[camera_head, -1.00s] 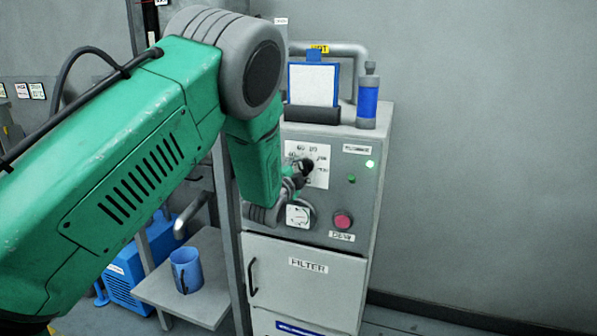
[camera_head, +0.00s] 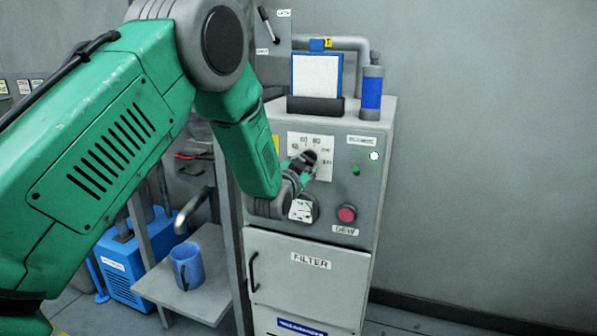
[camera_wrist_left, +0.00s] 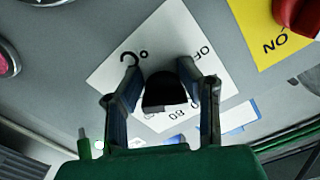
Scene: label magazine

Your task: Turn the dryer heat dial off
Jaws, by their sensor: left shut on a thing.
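The heat dial is a black knob (camera_wrist_left: 166,92) on a white scale plate (camera_head: 325,143) on the front of the grey dryer cabinet (camera_head: 262,215). In the left wrist view the plate carries numbers, a degree mark and the letters "OF". My left gripper (camera_head: 306,163) reaches the dial from the left. In the left wrist view its two fingers (camera_wrist_left: 162,95) stand on either side of the knob, shut on it. In the head view the fingers and forearm hide part of the plate. My right gripper is not in view.
A red knob on a yellow "ON" plate (camera_wrist_left: 262,38) lies near the dial. A clipboard (camera_head: 317,75) and a blue cylinder (camera_head: 372,88) stand on top. A blue mug (camera_head: 187,266) sits on the side shelf.

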